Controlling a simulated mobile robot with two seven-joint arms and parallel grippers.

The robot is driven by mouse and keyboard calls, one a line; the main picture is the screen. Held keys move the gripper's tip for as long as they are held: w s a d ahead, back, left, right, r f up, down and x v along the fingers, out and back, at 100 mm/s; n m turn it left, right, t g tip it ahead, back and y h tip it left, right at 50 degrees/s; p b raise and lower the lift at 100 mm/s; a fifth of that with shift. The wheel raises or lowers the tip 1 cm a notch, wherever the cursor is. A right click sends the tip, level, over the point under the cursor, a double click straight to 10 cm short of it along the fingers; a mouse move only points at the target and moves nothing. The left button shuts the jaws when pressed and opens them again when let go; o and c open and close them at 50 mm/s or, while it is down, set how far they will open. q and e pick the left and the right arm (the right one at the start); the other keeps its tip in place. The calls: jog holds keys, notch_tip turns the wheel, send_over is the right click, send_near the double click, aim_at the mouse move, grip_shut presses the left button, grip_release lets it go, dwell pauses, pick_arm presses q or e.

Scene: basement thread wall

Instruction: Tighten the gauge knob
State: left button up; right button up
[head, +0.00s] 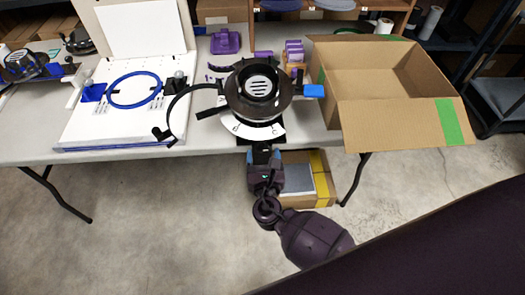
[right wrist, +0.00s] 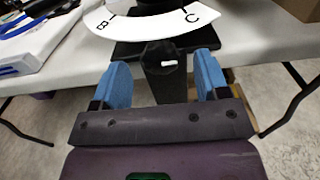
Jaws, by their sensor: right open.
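The gauge is a black round device (head: 258,90) on the table edge, with a white curved scale (head: 262,132) at its front. In the right wrist view the scale (right wrist: 152,18) shows the letters B and C. Below it is a black knob (right wrist: 165,58) with a small white mark, at the front of a black base. My right gripper (head: 263,157) is open in front of the table edge. In the right wrist view its blue fingers stand on either side of the knob (right wrist: 164,76), with gaps visible on both sides. My left gripper is not in view.
An open cardboard box (head: 385,85) stands right of the gauge. A white board with a blue ring (head: 135,90) lies to the left. Purple parts (head: 226,41) are behind. A smaller box (head: 320,180) sits on the floor below the table.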

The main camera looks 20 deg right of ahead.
jog(key=shift+w+d, duration=0.1)
jog(key=shift+w, duration=0.35)
jog(key=shift+w+d, duration=0.1)
jog(key=shift+w, duration=0.25)
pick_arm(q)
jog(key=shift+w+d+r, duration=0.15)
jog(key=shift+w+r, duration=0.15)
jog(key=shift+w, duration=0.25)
pick_arm(e)
jog(key=c, duration=0.9)
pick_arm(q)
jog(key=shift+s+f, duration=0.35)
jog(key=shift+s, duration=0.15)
